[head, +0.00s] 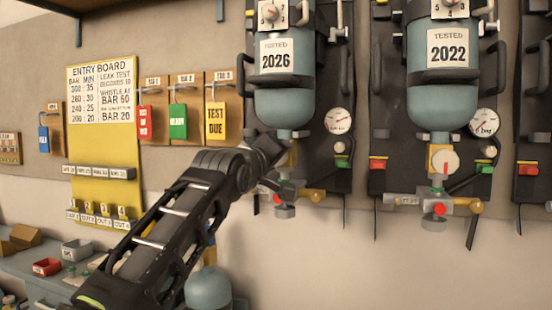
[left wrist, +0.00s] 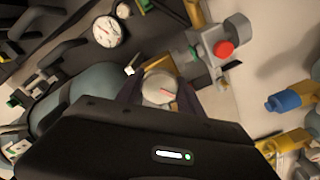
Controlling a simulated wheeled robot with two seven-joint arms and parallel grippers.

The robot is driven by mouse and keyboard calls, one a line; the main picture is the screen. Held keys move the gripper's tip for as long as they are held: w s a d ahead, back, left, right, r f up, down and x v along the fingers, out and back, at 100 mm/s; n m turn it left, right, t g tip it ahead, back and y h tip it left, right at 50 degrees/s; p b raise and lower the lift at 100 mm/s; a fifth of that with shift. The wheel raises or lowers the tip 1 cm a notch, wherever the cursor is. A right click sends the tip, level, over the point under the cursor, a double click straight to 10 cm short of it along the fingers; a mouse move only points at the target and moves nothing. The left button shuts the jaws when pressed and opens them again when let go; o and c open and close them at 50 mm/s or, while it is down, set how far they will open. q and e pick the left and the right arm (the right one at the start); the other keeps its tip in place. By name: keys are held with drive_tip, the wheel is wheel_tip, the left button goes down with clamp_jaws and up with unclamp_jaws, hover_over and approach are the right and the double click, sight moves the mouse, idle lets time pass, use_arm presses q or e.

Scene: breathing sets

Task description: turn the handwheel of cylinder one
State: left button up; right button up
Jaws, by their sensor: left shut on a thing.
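A blue-grey cylinder (head: 285,105) labelled TESTED 2026 hangs upside down on a dark backplate, its valve at the bottom. My left gripper (head: 279,150) reaches that valve from the left and hides its handwheel in the head view. In the left wrist view the pale round handwheel (left wrist: 160,88), with a red mark, sits between the two fingers of my left gripper (left wrist: 162,94), which is shut on it. The brass valve (head: 291,160) shows partly behind the gripper. My right gripper is not in view.
A second cylinder (head: 440,105) labelled TESTED 2022 hangs to the right, with its own pale handwheel (head: 445,162). A gauge (head: 339,121) and hoses are close right of the gripper. The yellow entry board (head: 103,150) and hanging tags are left. A bench with small bins (head: 76,250) stands lower left.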

use_arm(q)
drive_tip(key=n, duration=0.5)
drive_tip(key=shift+n, duration=0.4)
drive_tip(key=n, duration=0.5)
drive_tip(key=shift+n, duration=0.3)
drive_tip(key=o, duration=1.4)
